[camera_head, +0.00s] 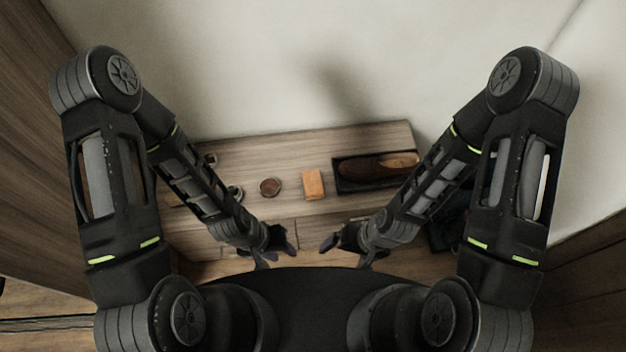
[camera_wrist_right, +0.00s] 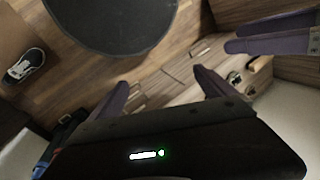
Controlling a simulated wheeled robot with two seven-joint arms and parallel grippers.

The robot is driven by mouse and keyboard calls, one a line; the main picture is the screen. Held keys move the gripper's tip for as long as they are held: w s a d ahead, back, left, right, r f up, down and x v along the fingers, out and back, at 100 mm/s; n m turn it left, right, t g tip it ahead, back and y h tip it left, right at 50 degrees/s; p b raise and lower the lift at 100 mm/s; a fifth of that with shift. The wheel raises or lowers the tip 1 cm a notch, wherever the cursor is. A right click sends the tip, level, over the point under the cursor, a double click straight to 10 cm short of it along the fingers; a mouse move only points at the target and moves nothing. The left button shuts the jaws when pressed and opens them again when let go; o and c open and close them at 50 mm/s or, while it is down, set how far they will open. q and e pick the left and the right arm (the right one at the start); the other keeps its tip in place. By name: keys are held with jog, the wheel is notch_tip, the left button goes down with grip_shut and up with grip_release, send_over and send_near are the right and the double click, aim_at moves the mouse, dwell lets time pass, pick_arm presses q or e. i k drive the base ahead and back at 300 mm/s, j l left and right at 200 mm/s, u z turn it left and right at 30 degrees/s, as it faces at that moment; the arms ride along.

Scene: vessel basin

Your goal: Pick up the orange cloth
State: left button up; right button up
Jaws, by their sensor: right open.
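The orange cloth (camera_head: 313,184) is a small folded block lying on the wooden surface (camera_head: 240,157), near its middle in the head view. I cannot make it out in the right wrist view. My left gripper (camera_head: 277,256) is open and empty, in front of the surface and nearer to me than the cloth. My right gripper (camera_head: 345,255) is open and empty, also nearer to me than the cloth and to its right. In the right wrist view, the fingers of my right gripper (camera_wrist_right: 160,78) are spread with nothing between them.
A dark tray (camera_head: 343,185) with a brown shoe-like item (camera_head: 375,167) stands right of the cloth. A round brown tin (camera_head: 270,187) is to its left. A pale wall (camera_head: 270,60) closes off the back. A sneaker (camera_wrist_right: 24,66) lies on the floor.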

aim_at(312, 182)
jog(key=j+z, duration=0.15)
jog(key=z, duration=0.25)
jog(key=j+z, duration=0.1)
jog(key=z, duration=0.3)
jog(key=k+j+z, duration=0.1)
jog(key=z, duration=0.3)
jog(key=j+z, duration=0.1)
jog(key=z, duration=0.3)
jog(key=k+l, duration=0.05)
